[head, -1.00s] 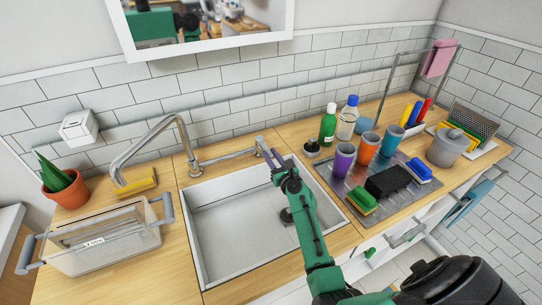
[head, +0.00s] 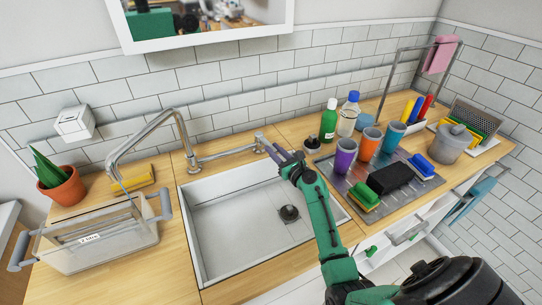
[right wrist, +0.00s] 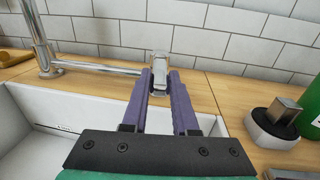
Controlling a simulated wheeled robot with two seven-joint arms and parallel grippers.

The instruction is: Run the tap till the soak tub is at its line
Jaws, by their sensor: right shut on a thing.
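The soak tub (head: 110,251), clear with grey handles and a small white label, stands on the counter left of the sink. The tap's long spout (head: 154,126) arches out over it. A thin bluish stream (head: 124,189) runs from the spout end into the tub. I cannot make out the water level against the line. My right gripper (head: 268,147), with purple fingers, is shut on the metal tap lever (head: 260,138) behind the sink. In the right wrist view the lever (right wrist: 160,66) stands between the fingertips. My left gripper is not in view.
The white sink (head: 240,225) is empty except for a dark drain fitting. A metal mat (head: 345,187) right of it holds several cups, sponges and a black block. A green bottle (head: 328,122) stands behind.

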